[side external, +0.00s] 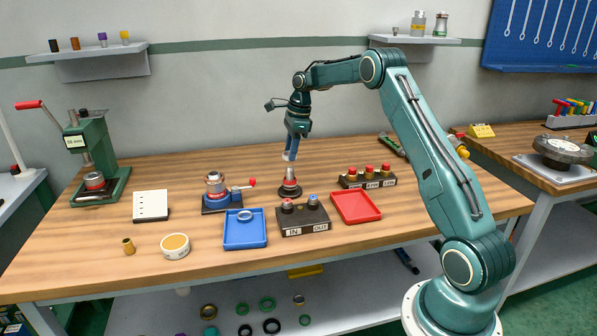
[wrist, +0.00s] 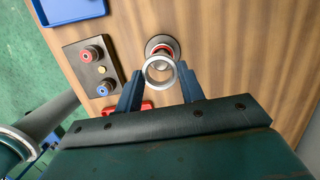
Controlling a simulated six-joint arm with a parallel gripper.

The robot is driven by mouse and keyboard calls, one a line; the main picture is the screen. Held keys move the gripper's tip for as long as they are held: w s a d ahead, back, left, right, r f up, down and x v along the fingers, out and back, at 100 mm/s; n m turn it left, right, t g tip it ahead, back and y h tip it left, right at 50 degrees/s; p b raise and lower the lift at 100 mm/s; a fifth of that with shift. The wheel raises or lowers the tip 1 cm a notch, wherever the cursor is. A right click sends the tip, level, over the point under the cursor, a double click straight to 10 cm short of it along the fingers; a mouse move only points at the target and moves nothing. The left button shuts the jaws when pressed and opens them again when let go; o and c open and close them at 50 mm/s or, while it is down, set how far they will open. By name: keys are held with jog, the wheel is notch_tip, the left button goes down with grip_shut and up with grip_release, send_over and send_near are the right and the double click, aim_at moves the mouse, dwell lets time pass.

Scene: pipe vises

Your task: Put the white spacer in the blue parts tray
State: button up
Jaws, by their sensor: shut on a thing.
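My gripper (side external: 290,152) is shut on the white spacer (wrist: 147,75), a pale ring between the fingertips in the wrist view. In the side view the spacer (side external: 289,157) shows as a small pale band under the fingers. It is held in the air above a dark round stand (side external: 290,191) with a red collar and metal top, apart from it. The blue parts tray (side external: 245,240) lies on the bench in front and to the left of the gripper. A corner of the tray (wrist: 70,14) shows in the wrist view.
The IN/OUT block (side external: 304,222) stands between the blue tray and the red tray (side external: 356,207). A vise with a red-tipped handle (side external: 220,195) stands behind the blue tray. A round white tub (side external: 175,250) and brass piece (side external: 128,247) stand left of it.

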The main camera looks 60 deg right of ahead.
jog(key=w+a+r+n+g, duration=0.1)
jog(key=a+r+n, duration=0.3)
jog(key=a+n, duration=0.55)
notch_tip(320, 180, up, 4)
jog(key=n+g, duration=0.2)
jog(key=n, duration=0.6)
send_over(245, 241)
jog(key=shift+w+d+r+m, duration=0.1)
jog(key=shift+w+d+m, duration=0.05)
jog(key=shift+d+m, duration=0.15)
jog(key=shift+f, duration=0.2)
notch_tip(245, 241, down, 15)
jog(key=shift+w+f, duration=0.1)
jog(key=shift+f, duration=0.1)
jog(key=shift+f, duration=0.1)
jog(key=shift+f, duration=2.05)
jog(key=shift+f, duration=0.15)
